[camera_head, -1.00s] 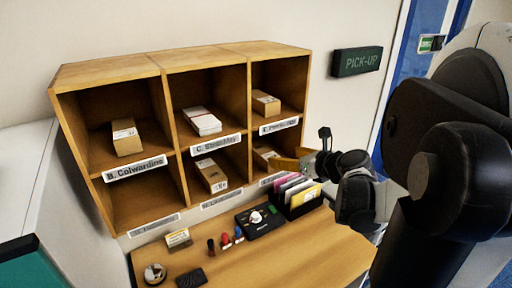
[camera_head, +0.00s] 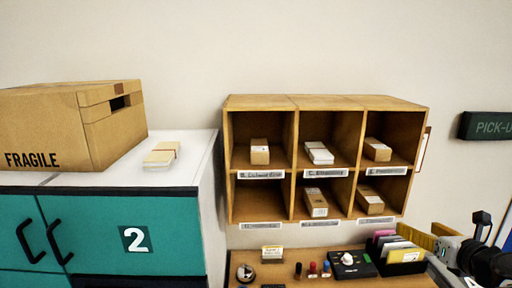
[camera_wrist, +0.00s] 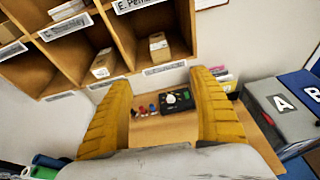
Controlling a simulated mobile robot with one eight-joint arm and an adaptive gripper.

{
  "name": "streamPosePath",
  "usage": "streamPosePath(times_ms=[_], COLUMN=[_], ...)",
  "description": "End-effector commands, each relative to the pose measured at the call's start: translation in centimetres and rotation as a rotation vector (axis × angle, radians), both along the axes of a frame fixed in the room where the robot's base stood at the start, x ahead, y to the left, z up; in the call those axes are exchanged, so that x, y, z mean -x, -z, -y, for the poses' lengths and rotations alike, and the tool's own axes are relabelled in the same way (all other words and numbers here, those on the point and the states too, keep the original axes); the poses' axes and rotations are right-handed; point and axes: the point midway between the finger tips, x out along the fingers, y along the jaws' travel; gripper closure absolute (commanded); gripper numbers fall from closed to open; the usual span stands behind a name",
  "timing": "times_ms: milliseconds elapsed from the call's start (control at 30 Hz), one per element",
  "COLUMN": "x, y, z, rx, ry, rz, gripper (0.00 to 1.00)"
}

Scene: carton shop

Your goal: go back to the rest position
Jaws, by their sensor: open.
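My gripper (camera_wrist: 162,115) is open and empty in the wrist view, its two yellow fingers spread wide with nothing between them but the view of the desk beyond. In the head view, part of my gripper (camera_head: 444,236) shows at the lower right, beside the desk organiser. The wooden pigeonhole shelf (camera_head: 294,103) hangs on the wall with small cartons in several compartments. The bottom left compartment is empty. The wrist view shows the shelf from close by, with cartons in its lower compartments.
A teal cabinet (camera_head: 95,255) marked 2 stands at the left, with a FRAGILE carton (camera_head: 50,130) on top. The wooden desk (camera_head: 330,282) below the shelf holds stamps, a black device (camera_head: 350,265) and a card organiser (camera_head: 402,267). Grey bins (camera_wrist: 283,105) stand right in the wrist view.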

Motion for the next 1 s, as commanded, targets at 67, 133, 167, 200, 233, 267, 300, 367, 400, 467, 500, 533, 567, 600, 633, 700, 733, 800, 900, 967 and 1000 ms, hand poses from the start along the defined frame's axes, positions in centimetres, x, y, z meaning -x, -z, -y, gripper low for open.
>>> streamPosePath(times_ms=[67, 133, 167, 200, 233, 267, 300, 367, 400, 467, 500, 533, 567, 600, 633, 700, 733, 800, 900, 967, 1000], x=[-1.1, -1.8, -2.0, -2.2, -2.3, -2.4, -2.5, -2.4, -2.3, -1.9, -1.6, -1.2, -0.7, 0.0, 0.7, 2.4, 3.1, 4.7, 7.4, 9.0, 10.0], y=[-1.0, -2.3, -2.9, -3.6, -4.1, -4.5, -5.1, -5.6, -5.8, -5.7, -5.2, -4.5, -3.5, -1.6, 0.4, 5.6, 7.7, 12.2, 17.8, 20.3, 21.7], z=[-1.3, -1.9, -2.2, -2.5, -2.7, -3.0, -3.3, -3.7, -4.0, -4.4, -4.8, -5.1, -5.5, -6.2, -6.9, -9.3, -10.4, -13.5, -18.2, -20.8, -22.4], rx=[-0.085, -0.172, -0.212, -0.269, -0.315, -0.365, -0.435, -0.553, -0.643, -0.799, -0.925, -1.028, -1.142, -1.314, -1.452, -1.757, -1.863, -2.066, -2.266, -2.343, -2.379], ry=[0.039, 0.084, 0.102, 0.128, 0.149, 0.169, 0.197, 0.245, 0.28, 0.338, 0.387, 0.428, 0.475, 0.551, 0.619, 0.798, 0.873, 1.045, 1.288, 1.421, 1.502], rz=[0.088, 0.165, 0.198, 0.241, 0.274, 0.306, 0.348, 0.413, 0.454, 0.513, 0.552, 0.577, 0.599, 0.618, 0.623, 0.596, 0.573, 0.502, 0.372, 0.294, 0.243], gripper=[0.29, 0.29, 0.29, 0.29, 0.29, 0.29, 0.29, 0.29, 0.29, 0.29, 0.29, 0.29, 0.29, 0.29, 0.29, 0.29, 0.29, 0.29, 0.29, 0.29, 0.29])
